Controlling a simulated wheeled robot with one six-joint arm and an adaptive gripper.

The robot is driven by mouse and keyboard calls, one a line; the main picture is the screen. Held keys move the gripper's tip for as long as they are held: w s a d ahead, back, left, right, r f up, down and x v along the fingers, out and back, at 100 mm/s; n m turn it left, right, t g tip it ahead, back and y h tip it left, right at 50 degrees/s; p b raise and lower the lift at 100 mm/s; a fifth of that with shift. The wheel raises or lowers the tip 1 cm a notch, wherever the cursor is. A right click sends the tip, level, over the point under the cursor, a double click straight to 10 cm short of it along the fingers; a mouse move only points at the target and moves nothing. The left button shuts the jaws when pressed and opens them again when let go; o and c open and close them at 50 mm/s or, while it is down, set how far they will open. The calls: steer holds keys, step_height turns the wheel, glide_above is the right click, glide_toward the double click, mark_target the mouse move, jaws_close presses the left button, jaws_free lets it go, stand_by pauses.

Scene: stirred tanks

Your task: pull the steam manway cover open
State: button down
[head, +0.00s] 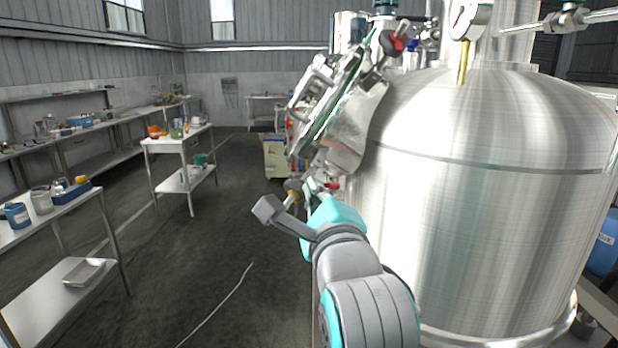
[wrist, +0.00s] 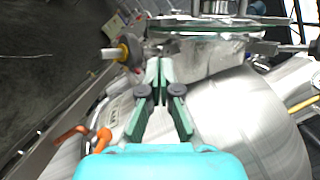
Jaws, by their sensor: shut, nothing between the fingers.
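The steam manway cover (head: 328,108) is a round metal lid with clamps around its edge, set slanted on the upper left side of the steel tank (head: 470,200). A dark green seal line runs along its rim. In the wrist view, the manway (wrist: 215,28) lies edge-on across the top. My gripper (wrist: 158,66) is shut and empty, its green fingertips together just below the manway's left part. I cannot tell whether they touch it. In the head view my cyan and grey wrist is below the cover, and the fingers are mostly hidden.
A yellow-collared fitting (wrist: 122,52) sits close left of my fingertips. An orange-handled valve (wrist: 82,135) is at lower left. A small white table (head: 180,145) and benches stand left.

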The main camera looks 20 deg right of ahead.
mark_target(304, 180)
steer(key=w, duration=0.6)
steer(key=w+d+r, duration=0.1)
steer(key=w, duration=0.2)
steer(key=shift+w, duration=0.1)
steer(key=shift+a+r, duration=0.1)
